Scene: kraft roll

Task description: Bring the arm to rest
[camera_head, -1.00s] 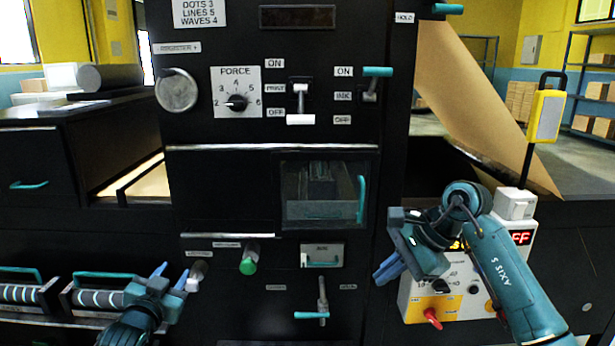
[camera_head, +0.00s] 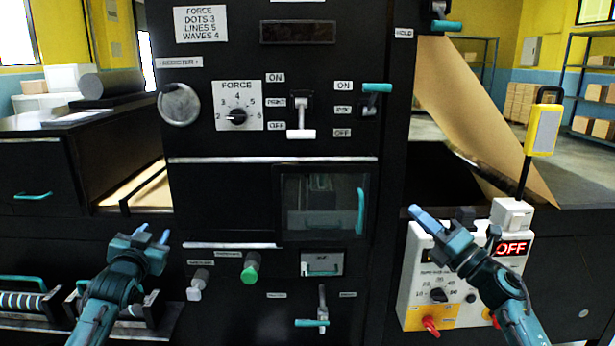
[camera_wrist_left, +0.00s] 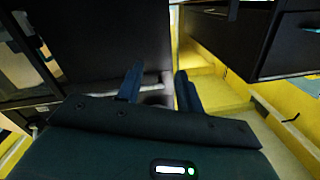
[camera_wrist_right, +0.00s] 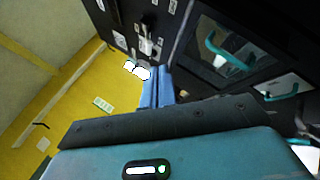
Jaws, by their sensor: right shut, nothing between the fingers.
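My left gripper (camera_head: 152,236) is in front of the machine's lower left, above the rack of rollers. Its two blue fingers stand apart with nothing between them, as the left wrist view also shows (camera_wrist_left: 157,88). My right gripper (camera_head: 416,212) is raised in front of the white control box, pointing up and left. Its blue fingers are together and empty in the right wrist view (camera_wrist_right: 157,86). Neither gripper appears to touch anything.
The black machine (camera_head: 225,185) stands ahead with a force dial (camera_head: 238,116), switches and a windowed door (camera_head: 318,205). The white control box (camera_head: 420,270) with a red OFF display is at right. The roller rack (camera_head: 20,300) is at lower left. Brown paper (camera_head: 470,110) slopes behind the right side.

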